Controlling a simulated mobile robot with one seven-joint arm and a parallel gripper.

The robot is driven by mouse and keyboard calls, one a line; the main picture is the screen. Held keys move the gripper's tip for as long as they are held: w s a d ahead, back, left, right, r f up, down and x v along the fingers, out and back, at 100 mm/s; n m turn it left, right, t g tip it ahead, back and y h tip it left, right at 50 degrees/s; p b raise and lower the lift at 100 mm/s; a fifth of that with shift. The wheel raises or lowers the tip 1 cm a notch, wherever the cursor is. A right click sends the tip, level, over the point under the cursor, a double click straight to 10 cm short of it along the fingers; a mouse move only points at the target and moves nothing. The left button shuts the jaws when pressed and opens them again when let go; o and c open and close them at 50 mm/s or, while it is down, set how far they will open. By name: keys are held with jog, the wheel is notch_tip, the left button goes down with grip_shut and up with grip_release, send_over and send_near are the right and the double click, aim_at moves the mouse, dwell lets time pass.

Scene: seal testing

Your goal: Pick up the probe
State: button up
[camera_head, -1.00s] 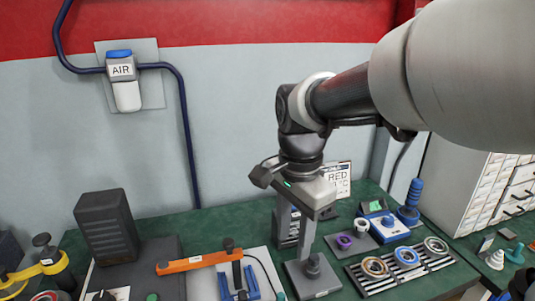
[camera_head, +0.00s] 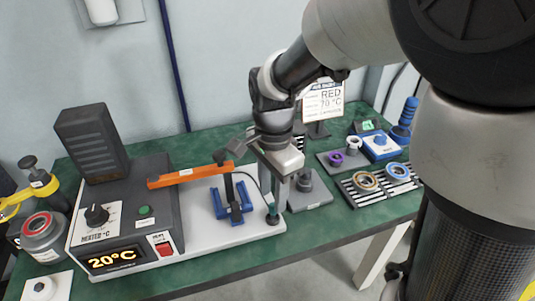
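The probe (camera_head: 272,217) is a small upright piece with a dark top and a teal lower part. It stands at the right end of the heater's white base, with a thin dark cable near it. My gripper (camera_head: 278,200) points down right over the probe, its fingertips at or just beside the probe's top. The fingers overlap each other and the probe in this view, so the gap between them and any contact are unclear.
The heater (camera_head: 125,215) shows 20°C, with an orange arm (camera_head: 188,175) over a blue stand (camera_head: 231,205) just left of my gripper. A grey block (camera_head: 308,198) stands close behind right. A slotted rack (camera_head: 378,190) with rings lies farther right. Green table shows in front.

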aim_at(273, 204)
jog(key=f, duration=0.2)
jog(key=f+b, duration=0.1)
jog(key=f, duration=0.1)
jog(key=shift+s+f, duration=0.2)
jog(key=shift+f, duration=0.2)
grip_shut()
jog(key=shift+r, duration=0.15)
notch_tip(273, 204, up, 10)
jog(key=p, duration=0.2)
jog(key=shift+p, duration=0.3)
jog(key=shift+d, duration=0.1)
